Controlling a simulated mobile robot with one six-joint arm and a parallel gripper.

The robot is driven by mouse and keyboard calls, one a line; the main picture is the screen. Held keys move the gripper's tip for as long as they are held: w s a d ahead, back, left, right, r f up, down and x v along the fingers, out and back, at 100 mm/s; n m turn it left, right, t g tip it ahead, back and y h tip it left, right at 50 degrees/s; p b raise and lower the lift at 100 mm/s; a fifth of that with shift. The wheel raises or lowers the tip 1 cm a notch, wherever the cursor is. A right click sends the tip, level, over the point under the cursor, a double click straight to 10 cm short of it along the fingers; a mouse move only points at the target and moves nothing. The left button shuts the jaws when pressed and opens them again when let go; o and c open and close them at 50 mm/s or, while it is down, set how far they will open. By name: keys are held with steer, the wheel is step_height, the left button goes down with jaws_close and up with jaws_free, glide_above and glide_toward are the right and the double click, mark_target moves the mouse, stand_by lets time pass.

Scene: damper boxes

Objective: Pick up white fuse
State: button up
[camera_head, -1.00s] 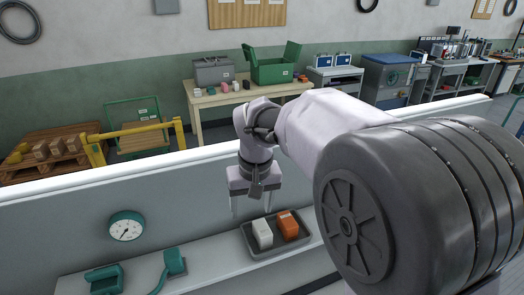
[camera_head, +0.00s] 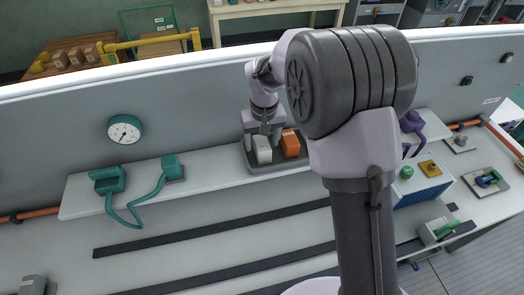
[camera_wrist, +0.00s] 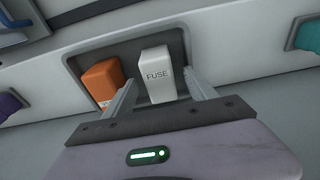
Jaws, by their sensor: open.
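The white fuse (camera_head: 263,149) stands in a dark grey tray on the shelf, with an orange block (camera_head: 290,144) to its right. In the wrist view the white fuse (camera_wrist: 157,75) bears the word FUSE, and the orange block (camera_wrist: 102,84) is to its left. My gripper (camera_head: 263,143) is open at the tray. In the wrist view my gripper (camera_wrist: 162,90) has one finger on each side of the white fuse, with gaps showing. I cannot tell how deep the fingertips reach.
The tray (camera_head: 276,168) has a raised rim around both blocks. A teal handset on a cord (camera_head: 171,168) and a teal unit (camera_head: 108,180) are left on the shelf. A purple handle (camera_head: 413,122) is to the right. A wall with a round gauge (camera_head: 125,130) stands behind.

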steer(key=f, duration=0.3)
steer(key=shift+w, duration=0.2)
steer(key=shift+r, duration=0.2)
steer(key=shift+c, duration=0.4)
jaws_close()
steer(key=shift+r, duration=0.1)
